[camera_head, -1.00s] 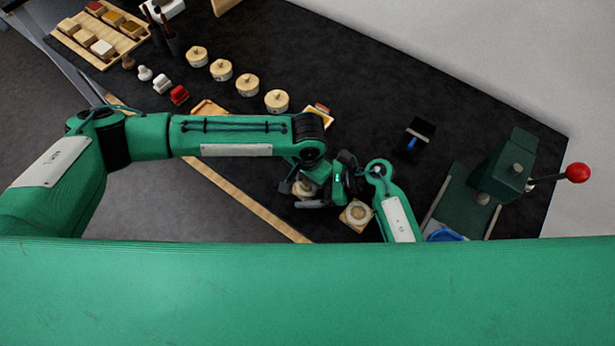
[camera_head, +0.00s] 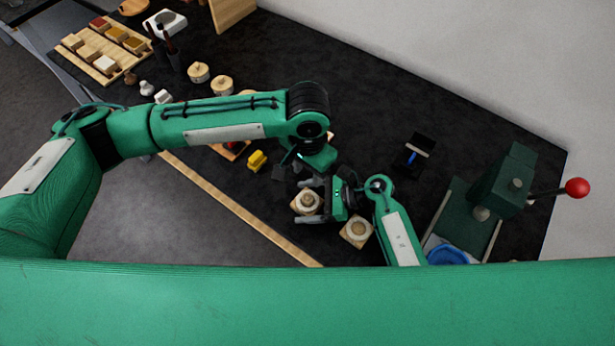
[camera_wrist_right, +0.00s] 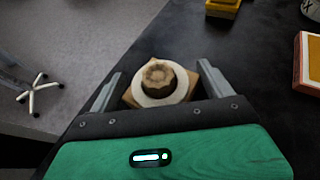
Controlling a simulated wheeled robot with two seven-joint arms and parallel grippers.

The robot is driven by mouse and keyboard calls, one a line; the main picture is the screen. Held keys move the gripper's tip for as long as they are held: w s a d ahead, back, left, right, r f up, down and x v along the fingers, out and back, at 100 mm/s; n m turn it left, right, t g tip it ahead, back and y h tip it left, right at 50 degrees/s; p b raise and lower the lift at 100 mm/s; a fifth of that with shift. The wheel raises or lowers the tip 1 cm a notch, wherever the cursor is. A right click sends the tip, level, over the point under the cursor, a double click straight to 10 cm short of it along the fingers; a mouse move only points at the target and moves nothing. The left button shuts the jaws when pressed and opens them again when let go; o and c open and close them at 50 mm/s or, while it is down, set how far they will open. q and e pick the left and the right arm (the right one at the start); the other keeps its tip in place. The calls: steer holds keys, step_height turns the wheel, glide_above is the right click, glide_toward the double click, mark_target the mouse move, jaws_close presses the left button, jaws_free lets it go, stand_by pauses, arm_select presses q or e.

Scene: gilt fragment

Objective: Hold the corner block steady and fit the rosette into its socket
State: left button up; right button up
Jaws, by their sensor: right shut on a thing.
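The corner block (camera_head: 298,208) is a pale wooden square with a round cream part on top. My right gripper (camera_head: 309,202) is shut on it, one finger on each side. In the right wrist view the block (camera_wrist_right: 129,98) sits between the fingers (camera_wrist_right: 160,88). A short brown cylinder with a patterned top, seemingly the rosette (camera_wrist_right: 158,74), stands at the middle of the cream disc. How deep it sits cannot be told. My left gripper (camera_head: 284,171) is just above and left of the block in the head view, mostly hidden by its own wrist; its jaws are unclear.
A second square block with a round top (camera_head: 357,231) lies close to the right gripper. A yellow piece (camera_head: 257,160) lies to the left. A green press with a red-knobbed lever (camera_head: 508,181) stands at right. A small black box (camera_head: 413,153) lies nearer the middle.

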steer(key=o, duration=0.9)
steer(key=shift+d, duration=0.1)
steer(key=v, duration=1.2)
